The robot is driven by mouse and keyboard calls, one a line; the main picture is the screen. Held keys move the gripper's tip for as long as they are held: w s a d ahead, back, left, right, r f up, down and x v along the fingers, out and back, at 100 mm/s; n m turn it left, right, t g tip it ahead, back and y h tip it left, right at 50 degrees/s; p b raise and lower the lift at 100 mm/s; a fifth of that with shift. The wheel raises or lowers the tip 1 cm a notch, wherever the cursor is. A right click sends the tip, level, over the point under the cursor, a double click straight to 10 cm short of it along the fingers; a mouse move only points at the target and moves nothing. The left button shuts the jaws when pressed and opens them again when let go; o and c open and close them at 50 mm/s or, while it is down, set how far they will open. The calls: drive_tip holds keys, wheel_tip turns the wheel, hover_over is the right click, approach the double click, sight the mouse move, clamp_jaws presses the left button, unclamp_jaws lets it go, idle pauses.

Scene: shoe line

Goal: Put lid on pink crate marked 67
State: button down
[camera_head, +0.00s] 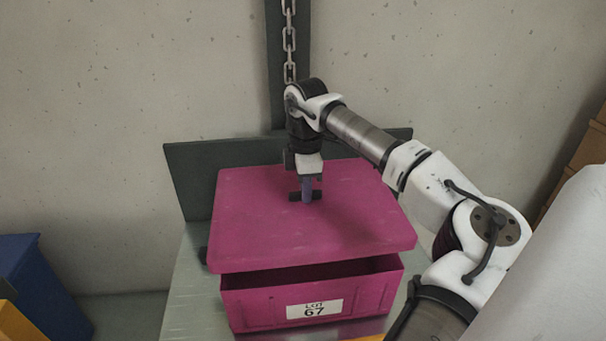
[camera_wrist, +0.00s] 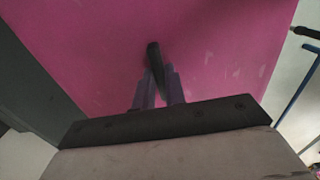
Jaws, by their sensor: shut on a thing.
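The pink crate (camera_head: 266,307) stands on a metal surface, its front label reading "LOT 67". The pink lid (camera_head: 270,232) is above the crate, with a dark gap between the lid's front edge and the crate's front wall. The lid looks slightly turned relative to the crate. My gripper (camera_head: 306,196) is shut on the dark handle at the lid's middle. In the wrist view, the two fingers (camera_wrist: 159,88) close around the dark handle (camera_wrist: 153,54), with the pink lid (camera_wrist: 215,50) filling the space behind. The lid hides the crate's back rim.
A dark upright panel (camera_head: 187,181) stands behind the crate, with a hanging chain (camera_head: 289,40) above it. A blue bin (camera_head: 38,288) is at the lower left. Brown boxes (camera_head: 592,150) are at the right edge. The metal surface (camera_head: 190,290) is bare left of the crate.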

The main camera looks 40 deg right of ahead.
drive_tip(key=shift+w+d, duration=0.15)
drive_tip(key=shift+f+b, duration=0.5)
drive_tip(key=shift+f, duration=0.15)
wheel_tip(320, 180, down, 8)
drive_tip(key=b, duration=0.4)
drive_tip(key=shift+r+b, duration=0.25)
drive_tip(key=shift+b, duration=0.1)
drive_tip(key=shift+f+b, duration=0.4)
drive_tip(key=shift+b, duration=0.25)
idle(1.0)
drive_tip(key=c, duration=1)
unclamp_jaws()
drive_tip(key=shift+o, duration=0.2)
drive_tip(key=shift+r, duration=0.1)
